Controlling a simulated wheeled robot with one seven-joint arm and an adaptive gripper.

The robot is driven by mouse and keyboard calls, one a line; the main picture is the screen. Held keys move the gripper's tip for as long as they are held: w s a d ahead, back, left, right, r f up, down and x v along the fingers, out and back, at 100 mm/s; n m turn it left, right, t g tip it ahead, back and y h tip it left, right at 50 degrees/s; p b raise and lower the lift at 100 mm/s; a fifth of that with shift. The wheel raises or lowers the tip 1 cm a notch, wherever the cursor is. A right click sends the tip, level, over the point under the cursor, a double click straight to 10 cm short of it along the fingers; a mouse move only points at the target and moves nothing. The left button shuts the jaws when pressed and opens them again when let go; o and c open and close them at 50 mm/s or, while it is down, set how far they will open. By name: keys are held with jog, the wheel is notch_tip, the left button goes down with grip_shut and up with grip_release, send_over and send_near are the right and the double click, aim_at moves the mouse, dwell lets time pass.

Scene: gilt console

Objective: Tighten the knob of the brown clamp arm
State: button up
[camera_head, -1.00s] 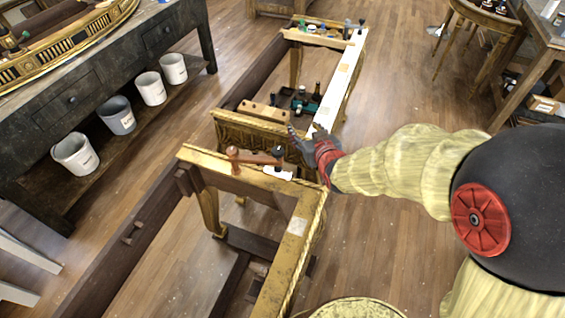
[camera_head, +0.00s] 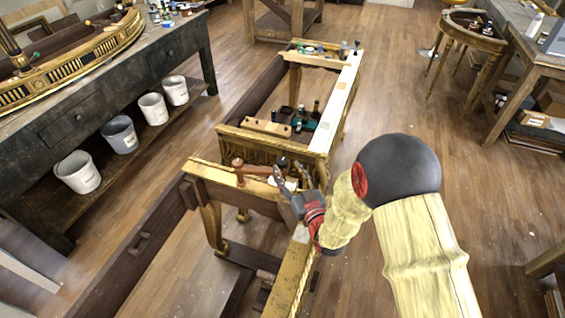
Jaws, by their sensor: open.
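The brown clamp arm (camera_head: 256,170) lies across the gilt frame rail in the middle of the view. A brown upright knob (camera_head: 238,164) stands at its left end, and a dark round knob (camera_head: 283,162) stands at its right end. My gripper (camera_head: 288,176) is open, just in front of and beside the clamp's right end. Its fingers are spread and overlap the dark knob's area in the picture. I cannot tell whether they touch it. The white piece next to the clamp is mostly hidden behind my gripper.
Behind the clamp, a second frame section holds a wooden block (camera_head: 266,128) and several bottles (camera_head: 306,115). A long pale board (camera_head: 338,102) runs along its right side.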

aim_at(285, 165)
jog(key=shift+b+x, duration=0.4)
jog(key=shift+x, duration=2.3)
jog(key=c, duration=0.3)
jog(key=c, duration=0.9)
